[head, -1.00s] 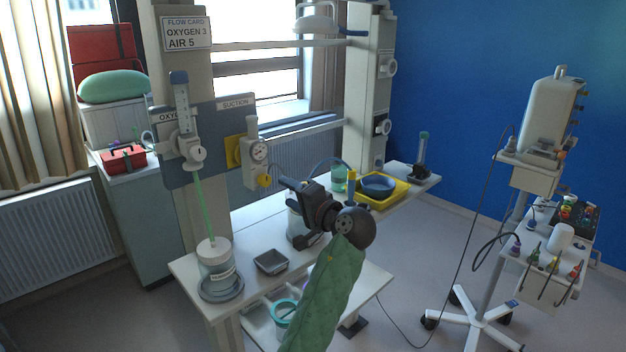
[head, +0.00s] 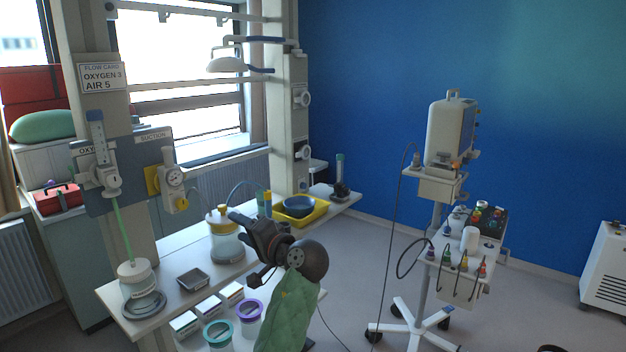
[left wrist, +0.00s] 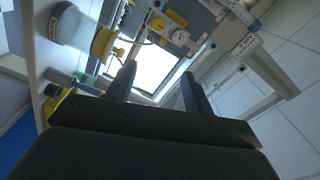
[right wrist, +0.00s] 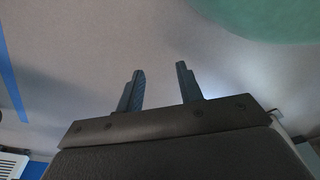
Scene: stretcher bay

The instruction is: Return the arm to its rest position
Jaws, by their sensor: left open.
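My left gripper (head: 242,244) is dark, at the end of my green-sleeved arm, in front of the white bench in the head view. In the left wrist view the left gripper (left wrist: 158,72) has its two fingers apart with nothing between them. In the head view it stands just in front of and right of the suction jar (head: 226,245) with a yellow lid, and cannot be seen to touch it. My right gripper (right wrist: 160,70) shows only in the right wrist view, fingers apart and empty, against a plain pale surface with a green shape above.
The bench (head: 172,318) carries a humidifier bottle (head: 133,279), a small grey tray (head: 193,280) and a yellow tray (head: 318,212) with a blue bowl (head: 299,206). A wheeled equipment stand (head: 421,290) is at right. Floor between the bench and stand looks clear apart from a cable.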

